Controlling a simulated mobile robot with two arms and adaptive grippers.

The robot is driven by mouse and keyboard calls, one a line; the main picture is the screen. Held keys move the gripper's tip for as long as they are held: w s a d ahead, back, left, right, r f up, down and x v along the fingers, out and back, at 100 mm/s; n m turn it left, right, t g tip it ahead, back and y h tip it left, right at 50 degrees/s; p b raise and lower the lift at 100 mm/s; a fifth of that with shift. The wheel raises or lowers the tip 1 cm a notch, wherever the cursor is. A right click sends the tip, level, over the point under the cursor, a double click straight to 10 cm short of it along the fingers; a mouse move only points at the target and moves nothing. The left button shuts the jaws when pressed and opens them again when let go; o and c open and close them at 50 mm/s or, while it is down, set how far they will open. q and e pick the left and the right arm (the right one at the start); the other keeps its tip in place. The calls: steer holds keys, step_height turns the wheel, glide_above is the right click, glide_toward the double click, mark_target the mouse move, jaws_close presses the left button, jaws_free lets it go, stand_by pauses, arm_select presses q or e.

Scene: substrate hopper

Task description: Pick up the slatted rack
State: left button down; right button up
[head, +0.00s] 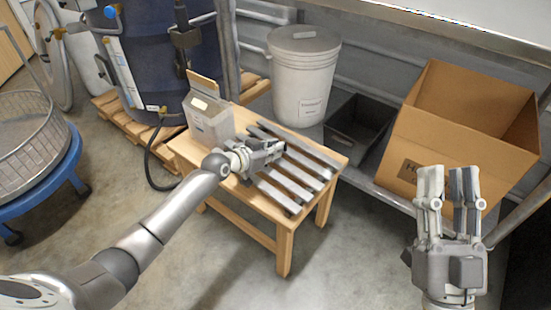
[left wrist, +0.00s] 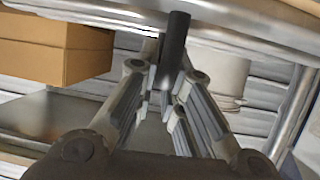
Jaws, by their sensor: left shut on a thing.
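The slatted rack (head: 297,181) has dark grey parallel slats and lies on a small wooden table in the head view. My left gripper (head: 277,150) reaches in from the left over the rack's slats and is shut on the rack. In the left wrist view, a dark bar (left wrist: 174,45) of it shows between the fingertips of my left gripper (left wrist: 165,88). The exact contact is partly hidden by the fingers. My right gripper (head: 447,175) is empty and open, pointing up in front of the cardboard box, apart from the rack.
A white bucket (head: 302,80), a dark tray (head: 354,137) and an open cardboard box (head: 430,133) stand behind on a metal shelf. A blue drum (head: 150,60) stands on a pallet at left.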

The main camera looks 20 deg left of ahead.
arm_select(q)
steer(key=shift+w+r, duration=0.1)
steer(key=shift+r, duration=0.15)
